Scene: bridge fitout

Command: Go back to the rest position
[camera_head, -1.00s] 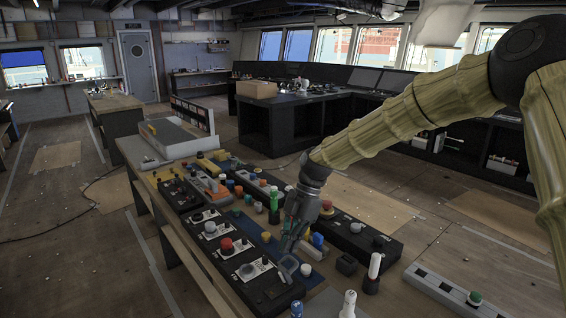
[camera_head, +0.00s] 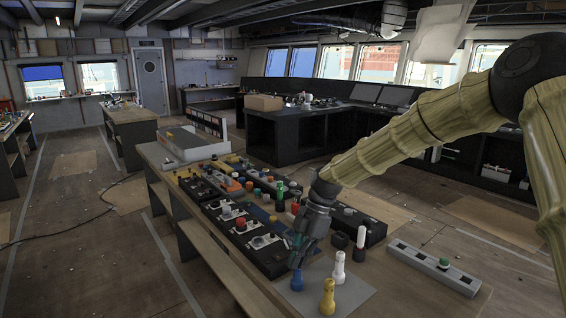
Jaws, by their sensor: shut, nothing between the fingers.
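My gripper (camera_head: 297,262) is shut and points down over the near end of the long bench (camera_head: 228,272). Its fingertips are just above or beside a blue peg-like piece (camera_head: 297,281); I cannot tell whether they touch it. A white piece (camera_head: 339,268) and a yellow piece (camera_head: 328,297) stand upright to its right on a grey mat (camera_head: 352,292). My arm reaches in from the right and hides part of the bench top.
Black control panels (camera_head: 250,240) with coloured buttons and knobs cover the bench behind my gripper. A black-and-white upright piece (camera_head: 360,240) stands to the right. Open floor (camera_head: 110,265) shows at left.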

